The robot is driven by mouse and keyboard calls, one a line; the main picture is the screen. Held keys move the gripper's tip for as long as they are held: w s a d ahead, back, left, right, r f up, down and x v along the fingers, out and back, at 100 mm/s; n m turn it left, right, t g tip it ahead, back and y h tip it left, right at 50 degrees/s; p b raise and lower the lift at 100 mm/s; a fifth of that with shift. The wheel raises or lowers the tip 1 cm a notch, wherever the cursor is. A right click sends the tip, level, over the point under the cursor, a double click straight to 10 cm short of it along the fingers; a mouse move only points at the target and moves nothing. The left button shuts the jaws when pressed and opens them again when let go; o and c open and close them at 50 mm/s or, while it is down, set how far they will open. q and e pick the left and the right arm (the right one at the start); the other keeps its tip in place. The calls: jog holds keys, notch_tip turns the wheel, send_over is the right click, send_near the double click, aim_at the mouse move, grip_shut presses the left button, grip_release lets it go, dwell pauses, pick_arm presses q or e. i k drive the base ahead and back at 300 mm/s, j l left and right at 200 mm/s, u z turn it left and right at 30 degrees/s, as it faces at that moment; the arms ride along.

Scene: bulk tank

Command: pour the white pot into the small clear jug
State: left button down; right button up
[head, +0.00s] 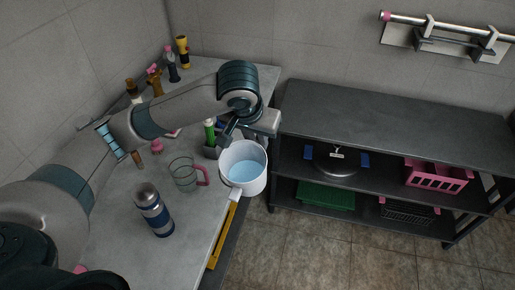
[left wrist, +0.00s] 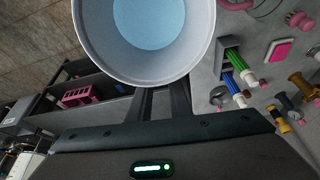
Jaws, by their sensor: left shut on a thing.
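The white pot (head: 256,184) holds light blue liquid and looks about upright, by the counter's right edge in the head view. It fills the top of the left wrist view (left wrist: 88,40), with liquid inside. My left gripper (head: 228,138) is shut on the pot at its far side; the fingers show below the pot in the left wrist view (left wrist: 163,103). The small clear jug (head: 183,172), with a pink handle, stands on the counter just left of the pot, apart from it. I see no liquid in the jug. My right gripper is not in view.
A steel and blue flask (head: 153,210) stands in front of the jug on the grey counter (head: 120,250). A holder with green and blue-handled brushes (head: 210,150) is behind the pot. Several bottles and brushes line the back. A dark shelf unit (head: 390,130) stands right.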

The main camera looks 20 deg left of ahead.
aim_at(181, 165)
jog(key=i+l, duration=1.25)
jog(key=u, duration=1.55)
